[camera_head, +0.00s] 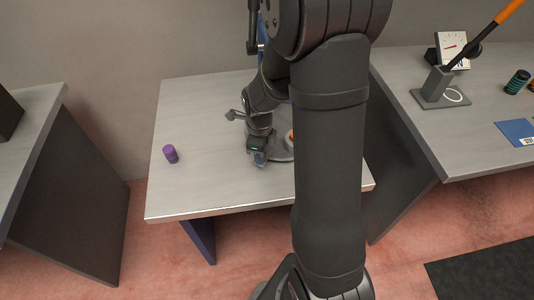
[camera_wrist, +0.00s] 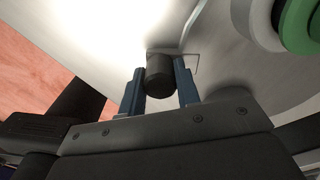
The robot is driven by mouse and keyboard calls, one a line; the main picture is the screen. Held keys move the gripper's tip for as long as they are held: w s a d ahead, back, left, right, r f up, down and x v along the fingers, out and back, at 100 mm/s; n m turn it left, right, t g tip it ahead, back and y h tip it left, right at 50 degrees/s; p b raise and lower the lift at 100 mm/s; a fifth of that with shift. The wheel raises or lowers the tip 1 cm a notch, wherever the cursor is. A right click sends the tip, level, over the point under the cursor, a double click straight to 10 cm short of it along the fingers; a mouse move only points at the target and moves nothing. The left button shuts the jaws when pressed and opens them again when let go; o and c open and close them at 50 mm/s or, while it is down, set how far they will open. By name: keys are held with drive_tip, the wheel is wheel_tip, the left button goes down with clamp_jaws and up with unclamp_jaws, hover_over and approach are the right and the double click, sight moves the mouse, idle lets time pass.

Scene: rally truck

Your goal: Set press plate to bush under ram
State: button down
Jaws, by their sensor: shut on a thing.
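My gripper (camera_head: 260,158) is low over the middle table, at the front left of a round grey plate (camera_head: 281,152). In the wrist view its two blue fingers (camera_wrist: 160,85) are shut on a short dark cylinder, perhaps a bush (camera_wrist: 158,70). The cylinder is in front of a thin white outlined mark on the round plate (camera_wrist: 225,65); I cannot tell whether it touches the plate. A green part and a pale ring (camera_wrist: 257,25) show at the upper right there. My arm hides most of the press and any ram in the head view.
A purple cylinder (camera_head: 171,154) stands at the left on the middle table (camera_head: 205,190), with clear room around it. The right table (camera_head: 450,140) holds a grey lever device (camera_head: 437,88), a dial (camera_head: 452,46), dark green-ringed cylinders (camera_head: 517,82) and a blue card (camera_head: 517,131).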

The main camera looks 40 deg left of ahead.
drive_tip(key=shift+a+m, duration=1.2)
drive_tip(key=shift+a, duration=0.4)
drive_tip(key=shift+w+a+m, duration=0.2)
drive_tip(key=shift+a+m, duration=0.8)
drive_tip(key=shift+a, duration=0.25)
drive_tip(key=shift+w+a+m, duration=0.3)
drive_tip(key=shift+a+m, duration=0.25)
drive_tip(key=shift+a, duration=0.15)
drive_tip(key=shift+w+a+m, duration=0.25)
drive_tip(key=shift+a+m, duration=0.3)
drive_tip(key=shift+a, duration=0.15)
drive_tip(key=shift+w+a+m, duration=0.35)
drive_tip(key=shift+a+m, duration=0.15)
drive_tip(key=shift+a, duration=0.05)
drive_tip(key=shift+w+a+m, duration=0.3)
drive_tip(key=shift+a+m, duration=0.2)
drive_tip(key=shift+a, duration=0.05)
drive_tip(key=c, duration=1.1)
unclamp_jaws()
drive_tip(key=shift+o, duration=0.2)
drive_tip(key=shift+r, duration=0.15)
